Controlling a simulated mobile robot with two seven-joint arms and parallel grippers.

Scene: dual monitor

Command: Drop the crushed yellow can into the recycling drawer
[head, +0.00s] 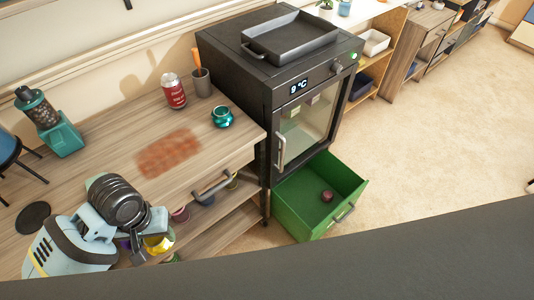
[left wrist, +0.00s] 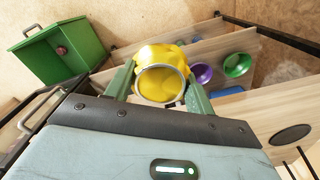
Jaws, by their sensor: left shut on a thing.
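The crushed yellow can (head: 158,243) is in my left gripper (head: 145,247), near the front edge of the wooden counter in the head view. In the left wrist view, the dented yellow can (left wrist: 150,54) sits between the two green fingers of the left gripper (left wrist: 160,88), its round silver-rimmed end toward the camera. The green recycling drawer (head: 291,204) is pulled open below the black fridge, to the right of the gripper. The drawer also shows at upper left in the left wrist view (left wrist: 42,47). A small dark red object (head: 327,196) lies in it. My right gripper is not visible.
The black fridge (head: 265,75) rises above the drawer. Carpet right of the drawer is clear.

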